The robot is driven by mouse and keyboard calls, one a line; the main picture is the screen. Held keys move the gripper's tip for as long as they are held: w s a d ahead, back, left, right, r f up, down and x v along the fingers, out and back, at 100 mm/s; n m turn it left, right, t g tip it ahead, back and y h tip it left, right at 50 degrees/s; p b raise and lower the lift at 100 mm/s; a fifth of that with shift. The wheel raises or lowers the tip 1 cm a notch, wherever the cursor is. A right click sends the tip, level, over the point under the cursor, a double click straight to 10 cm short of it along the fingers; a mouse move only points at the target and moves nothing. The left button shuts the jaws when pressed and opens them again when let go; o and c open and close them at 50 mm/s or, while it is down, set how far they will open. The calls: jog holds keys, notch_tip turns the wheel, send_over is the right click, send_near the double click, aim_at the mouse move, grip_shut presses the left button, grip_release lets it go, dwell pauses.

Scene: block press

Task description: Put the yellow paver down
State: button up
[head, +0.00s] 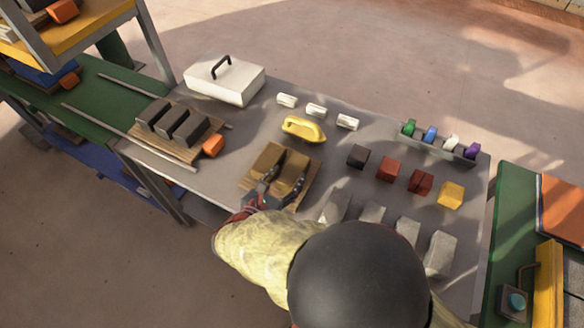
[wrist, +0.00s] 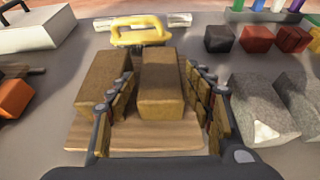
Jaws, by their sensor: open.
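Two yellow-brown pavers lie side by side on a small wooden board (head: 252,182). The left paver (head: 267,160) also shows in the wrist view (wrist: 108,72). The right paver (head: 294,164) also shows in the wrist view (wrist: 163,85). My gripper (wrist: 160,85) is open, with one jointed finger on each side of the right paver. The left finger reaches into the space between the two pavers and hides part of the left one. Gaps show between the fingers and the right paver. The board (wrist: 135,138) lies flat under both pavers.
A yellow-handled tool (head: 303,128) lies just behind the board. Dark grey blocks on a pallet (head: 150,146) and an orange block (head: 213,145) are left. Small coloured cubes (head: 388,168) and grey stones (head: 440,255) are right. A white box (head: 225,82) stands at the back left.

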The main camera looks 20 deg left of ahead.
jog(key=p+v, duration=0.1)
jog(key=v, duration=0.5)
jog(key=shift+s+p, duration=0.4)
jog(key=shift+r, duration=0.15)
jog(key=w+d+r+m+g+h, duration=0.25)
jog(key=d+m, duration=0.25)
jog(key=d, duration=0.3)
jog(key=w+d+r+m+g+h, duration=0.1)
jog(key=w+d+r+m+g, duration=0.1)
jog(key=d+r+m, duration=0.45)
jog(key=w+d+r+m+g+h, duration=0.15)
jog(key=d+m, duration=0.25)
jog(key=d, duration=0.5)
jog(key=s+d+r+m+g+y, duration=0.1)
jog(key=s+d+r+m+y, duration=0.2)
jog(key=s+d+r+m, duration=0.2)
jog(key=s+d+r+m+y, duration=0.3)
jog(key=s+d+r+m, duration=0.2)
jog(key=d+m, duration=0.5)
jog(key=r+m, duration=0.1)
jog(key=m, duration=0.3)
jog(key=shift+s+d+g, duration=0.25)
jog(key=shift+s+g, duration=0.05)
jog(key=shift+g, duration=0.1)
jog(key=shift+m, duration=0.25)
jog(key=shift+c, duration=1.1)
